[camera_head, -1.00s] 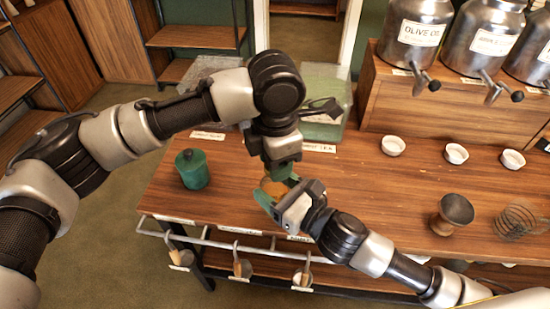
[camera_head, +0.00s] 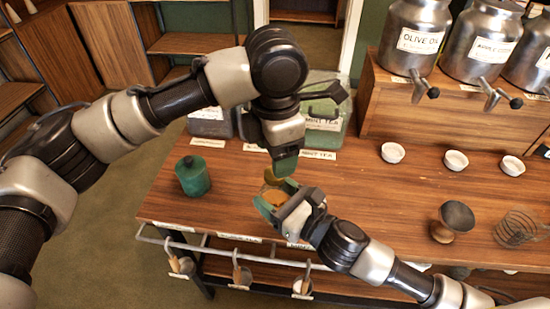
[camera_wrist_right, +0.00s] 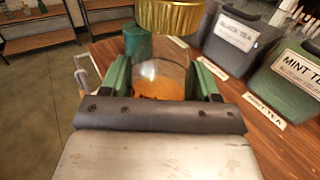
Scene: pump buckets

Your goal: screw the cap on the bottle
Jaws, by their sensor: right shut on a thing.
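The bottle (camera_head: 285,209) is a small clear vessel with orange contents. My right gripper (camera_head: 278,200) is shut around it, in front of the table's edge. In the right wrist view the bottle (camera_wrist_right: 160,80) stands between my green fingers (camera_wrist_right: 162,82). The cap is gold and ribbed (camera_wrist_right: 170,15); it shows above the bottle, with a gap between them. In the head view the cap (camera_head: 272,177) is just under my left gripper (camera_head: 284,165), which points down and appears to hold it. The left fingertips are partly hidden.
A dark green canister (camera_head: 193,176) stands on the wooden table (camera_head: 350,205) to the left. Labelled tea containers (camera_head: 324,125) stand behind my left gripper. Small white bowls (camera_head: 392,152) and a dark cup (camera_head: 453,220) are to the right. Scoops (camera_head: 242,272) hang from the front rail.

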